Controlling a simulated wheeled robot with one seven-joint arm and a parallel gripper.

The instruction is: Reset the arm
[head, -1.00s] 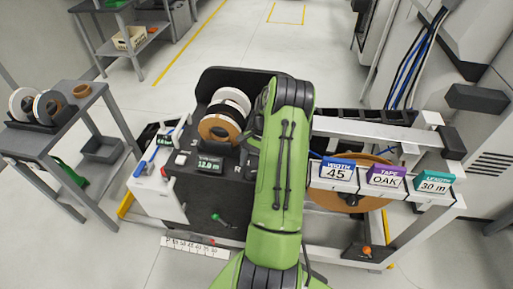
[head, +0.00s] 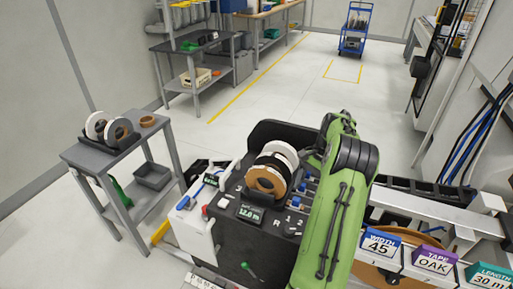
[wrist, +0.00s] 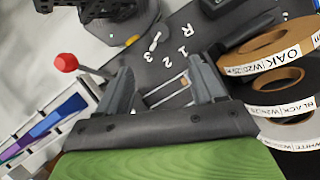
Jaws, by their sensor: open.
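My green arm (head: 335,215) stands in front of the machine (head: 228,228) in the head view, and its gripper is hidden there. In the wrist view my gripper (wrist: 160,85) is open, with its two fingers apart and nothing between them. It points at the dark panel (wrist: 165,62) marked R, 1, 2, 3. Tape rolls labelled OAK (wrist: 275,50), BLACK (wrist: 285,92) and WHITE (wrist: 295,130) lie to the right of the gripper. A red-knobbed lever (wrist: 67,63) is to the left.
A grey side table (head: 90,158) with rolls (head: 97,125) on a rack stands at the left. Signs WIDTH 45 (head: 380,243), TAPE OAK (head: 432,260) and LENGTH 30 m (head: 489,277) are at the lower right. The floor (head: 270,95) behind the machine is clear.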

